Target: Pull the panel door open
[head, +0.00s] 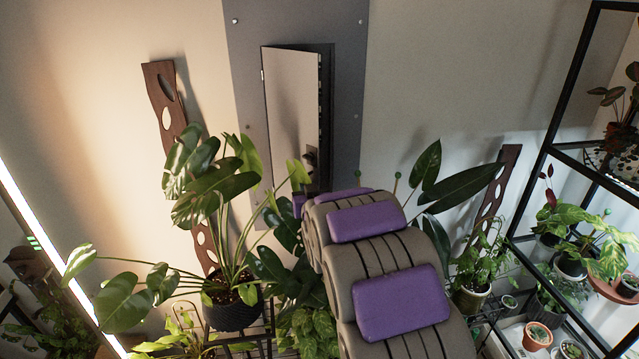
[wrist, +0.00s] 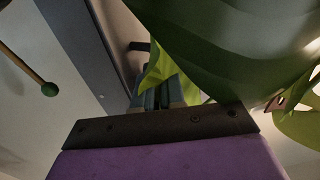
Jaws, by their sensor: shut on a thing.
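The panel door (head: 292,115) is a pale upright leaf on a grey wall plate (head: 348,70). It stands ajar, hinged at its left, with a dark gap (head: 326,110) along its right side. In the head view my purple-padded arm reaches to its lower end and hides my fingertips. In the wrist view my gripper (wrist: 165,97) is shut at the door's handle, a dark bar (wrist: 139,46) whose upper end shows. Leaves cover most of the grasp, so the exact contact is hidden.
A large potted monstera (head: 232,310) stands left of my arm; a big green leaf (wrist: 230,50) hangs close over my gripper in the wrist view. A wooden trellis board (head: 165,100) leans behind it. A black plant shelf (head: 570,110) stands at the right. Bare wall lies right of the plate.

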